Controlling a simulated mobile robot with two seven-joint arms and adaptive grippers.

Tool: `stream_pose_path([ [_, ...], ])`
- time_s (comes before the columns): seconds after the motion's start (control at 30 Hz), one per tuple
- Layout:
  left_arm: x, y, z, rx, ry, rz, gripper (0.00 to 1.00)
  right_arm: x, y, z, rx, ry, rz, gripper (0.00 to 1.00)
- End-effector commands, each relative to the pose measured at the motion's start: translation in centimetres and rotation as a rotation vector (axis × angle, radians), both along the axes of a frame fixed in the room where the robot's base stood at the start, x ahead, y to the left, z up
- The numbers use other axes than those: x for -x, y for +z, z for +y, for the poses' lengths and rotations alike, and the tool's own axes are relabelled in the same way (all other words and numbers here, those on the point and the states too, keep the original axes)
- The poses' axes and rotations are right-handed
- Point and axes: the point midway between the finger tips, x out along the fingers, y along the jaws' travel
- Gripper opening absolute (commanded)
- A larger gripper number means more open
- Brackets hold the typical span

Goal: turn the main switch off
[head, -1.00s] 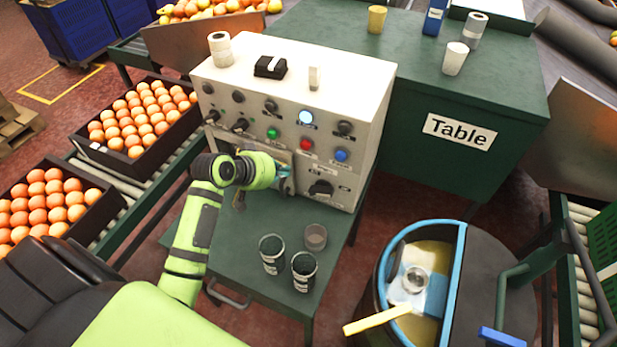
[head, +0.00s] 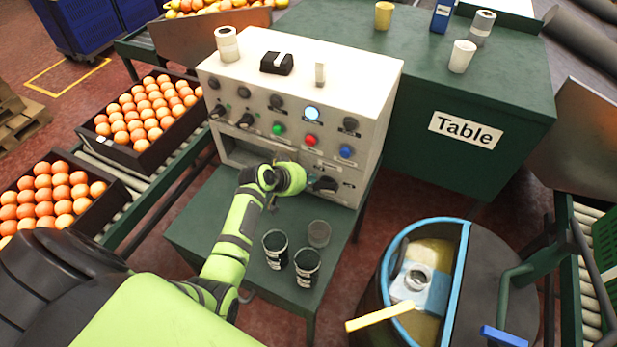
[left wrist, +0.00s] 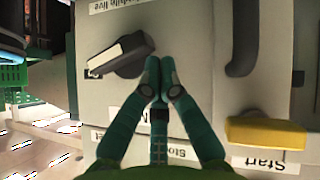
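The main switch is the large black rotary knob (head: 325,184) at the lower right of the white control box (head: 385,110). In the left wrist view its black handle (left wrist: 128,52), with a pale end pointing left, lies at an angle. My left gripper (head: 308,181) is at the box front, just left of the knob in the head view. In the left wrist view its two teal fingers (left wrist: 160,72) are together at the tips, with nothing seen between them. The tips are close beside the handle's right end; I cannot tell if they touch. My right gripper is out of view.
Several small knobs, a green button (head: 278,129), a red button (head: 310,140) and a blue button (head: 346,151) are on the panel. Cups, including a dark one (head: 306,266), stand on the green stand below. A yellow part (left wrist: 265,133) is near in the left wrist view.

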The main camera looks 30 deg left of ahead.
Motion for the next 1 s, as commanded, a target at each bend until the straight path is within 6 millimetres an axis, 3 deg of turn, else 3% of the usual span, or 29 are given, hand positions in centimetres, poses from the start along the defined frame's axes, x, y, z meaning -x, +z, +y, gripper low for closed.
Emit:
stream_pose_path([
  [1.0, 0.0, -0.8, 0.3, 0.125, -0.001, -0.007, 0.0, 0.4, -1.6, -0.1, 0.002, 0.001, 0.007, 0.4],
])
